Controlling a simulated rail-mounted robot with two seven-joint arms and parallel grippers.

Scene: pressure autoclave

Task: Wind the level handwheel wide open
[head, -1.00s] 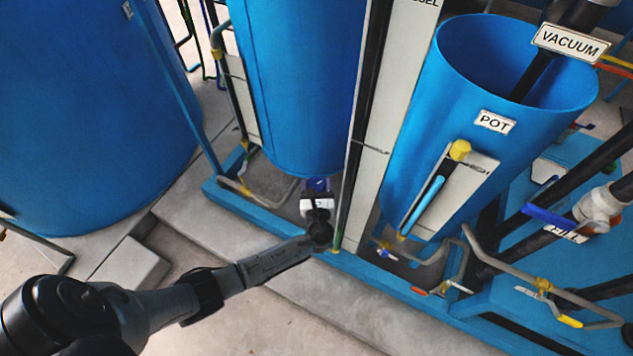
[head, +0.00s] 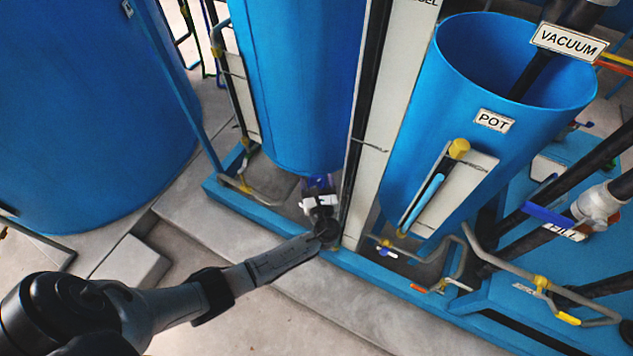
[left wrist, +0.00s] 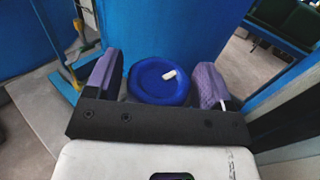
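The level handwheel (left wrist: 158,82) is a round blue wheel with a small white grip on its face, seen in the left wrist view in front of a blue tank. My left gripper (left wrist: 156,72) is open, with one purple finger on each side of the wheel. A gap shows on the left side of the wheel; the right finger is close to its rim, and I cannot tell if it touches. In the head view the left gripper (head: 319,186) is under the middle blue tank (head: 300,80), where the wheel is mostly hidden. My right gripper is not in view.
A white panel post (head: 385,120) stands just right of the gripper. The blue base frame (head: 245,205) runs below it. The blue pot (head: 420,130) and bent pipes (head: 460,255) are to the right. Bare concrete floor (head: 270,325) lies in front.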

